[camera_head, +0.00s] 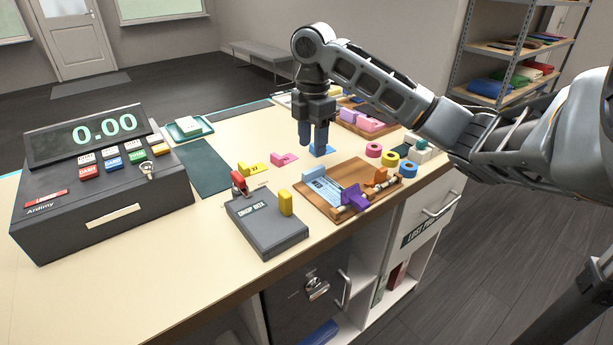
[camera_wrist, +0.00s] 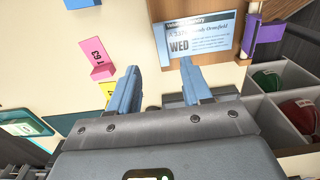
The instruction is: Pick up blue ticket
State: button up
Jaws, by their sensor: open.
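The blue ticket (camera_head: 326,151) lies on the cream counter in the head view, to the right of the pink ticket (camera_head: 284,158). My gripper (camera_head: 313,148) points down, and its blue fingers partly cover the blue ticket in that view. In the wrist view, a piece of blue (camera_wrist: 80,4), which looks like the ticket, is cut off by the top edge. My gripper's fingers (camera_wrist: 159,70) are apart there with bare counter between them. I cannot tell the exact height of the fingertips above the counter.
A wooden tray (camera_head: 325,205) with a blue card (camera_wrist: 205,42) and a purple clip (camera_wrist: 265,32) is near the front edge. A yellow ticket (camera_head: 252,168), a grey drop box (camera_head: 265,228) and a cash register (camera_head: 105,190) stand left. Pink and yellow rings (camera_head: 373,150) are right.

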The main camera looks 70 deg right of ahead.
aim_at(311, 170)
jog(key=shift+a+f+p, duration=0.15)
jog(key=shift+f+p, duration=0.25)
jog(key=shift+f, duration=1.4)
jog(key=shift+a+f+p, duration=0.15)
jog(key=shift+f+p, duration=0.2)
jog(key=shift+f, duration=1.4)
grip_shut()
